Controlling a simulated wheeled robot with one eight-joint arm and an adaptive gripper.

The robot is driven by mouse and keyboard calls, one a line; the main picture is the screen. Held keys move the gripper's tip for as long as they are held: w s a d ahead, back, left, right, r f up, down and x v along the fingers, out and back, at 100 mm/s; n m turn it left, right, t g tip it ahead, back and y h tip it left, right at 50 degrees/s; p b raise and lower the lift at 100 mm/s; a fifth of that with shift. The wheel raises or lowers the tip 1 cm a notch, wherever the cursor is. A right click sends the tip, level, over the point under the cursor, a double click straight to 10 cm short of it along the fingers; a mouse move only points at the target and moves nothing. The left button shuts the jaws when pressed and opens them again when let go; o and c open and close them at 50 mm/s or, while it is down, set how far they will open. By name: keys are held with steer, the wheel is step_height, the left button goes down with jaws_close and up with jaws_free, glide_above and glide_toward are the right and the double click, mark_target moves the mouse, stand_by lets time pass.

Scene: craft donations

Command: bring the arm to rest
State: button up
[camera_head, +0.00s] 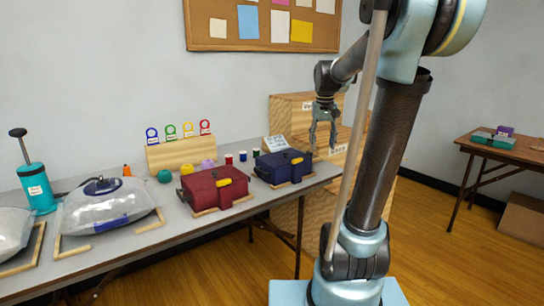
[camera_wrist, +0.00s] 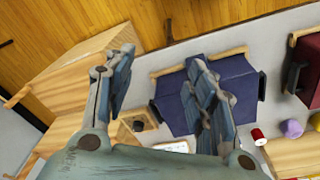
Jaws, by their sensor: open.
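My gripper (camera_head: 323,132) hangs at the end of my arm above the right end of the long table (camera_head: 120,245), just beyond the navy blue box (camera_head: 284,168). In the wrist view my gripper (camera_wrist: 160,90) shows two spread fingers with nothing between them. The navy box (camera_wrist: 230,75) lies below, partly hidden by one finger. The gripper appears apart from the box and the table.
A dark red box (camera_head: 215,188), thread spools (camera_head: 242,156), a wooden rack with coloured rings (camera_head: 180,150), clear domed bags (camera_head: 105,205) and a teal pump (camera_head: 38,190) stand on the table. Wooden crates (camera_head: 290,108) stand behind my gripper. Open floor (camera_head: 440,240) lies at right.

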steer(key=s+f, duration=0.9)
steer(key=s, duration=0.4)
steer(key=s+f+t, duration=0.1)
steer(key=s+f, duration=0.8)
steer(key=s, duration=0.4)
steer(key=shift+a+f, duration=0.1)
steer(key=shift+w+f, duration=0.15)
steer(key=shift+w, duration=0.2)
